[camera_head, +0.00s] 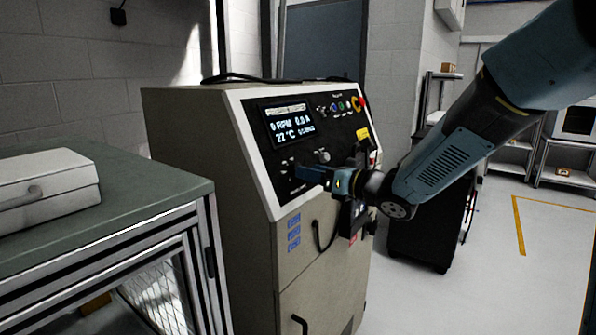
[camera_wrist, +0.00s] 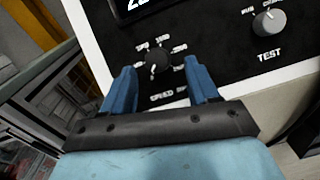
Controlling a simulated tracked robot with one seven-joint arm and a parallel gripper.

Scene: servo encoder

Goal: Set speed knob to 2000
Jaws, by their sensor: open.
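The speed knob (camera_wrist: 158,62) is a small dark knob on the black control panel, seen in the wrist view with white number marks around it and a "SPEED" label below. The marks are too small to read surely, and I cannot tell exactly where the knob points. My gripper (camera_wrist: 160,80) is open, with its two blue fingers on either side of the knob and the knob between and just beyond their tips. I cannot tell whether they touch it. In the head view my gripper (camera_head: 315,176) is at the lower left of the panel and hides part of it.
A grey TEST knob (camera_wrist: 268,22) sits to the right. Coloured buttons and a red emergency stop (camera_head: 361,102) are at the panel top. A green-topped bench (camera_head: 150,187) stands left of the cabinet.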

